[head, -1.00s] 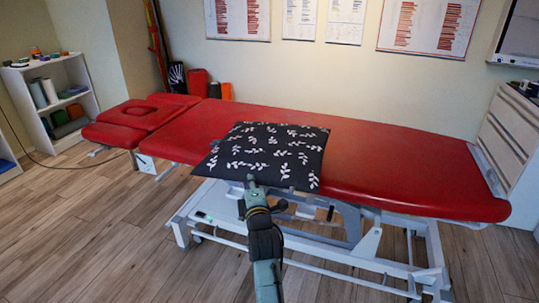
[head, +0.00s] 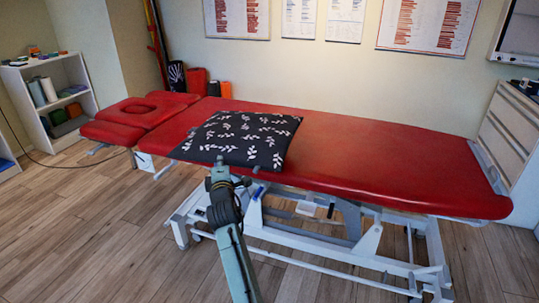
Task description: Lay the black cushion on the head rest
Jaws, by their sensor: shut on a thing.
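The black cushion (head: 237,139) with white leaf sprigs is over the left middle part of the red treatment table (head: 370,154). My gripper (head: 221,163) is at the cushion's near edge and is shut on it. The fingertips are partly hidden by the cushion's edge. I cannot tell whether the cushion touches the table top. The red head rest (head: 150,106), with an oval face hole, is at the table's left end, up and left of the cushion. Nothing lies on it.
A white shelf (head: 50,98) with rolls and small items stands at the far left. Red and black rolls (head: 196,80) stand by the wall behind the head rest. A white drawer cabinet (head: 510,135) is at the right. The floor (head: 90,220) at the left front is clear.

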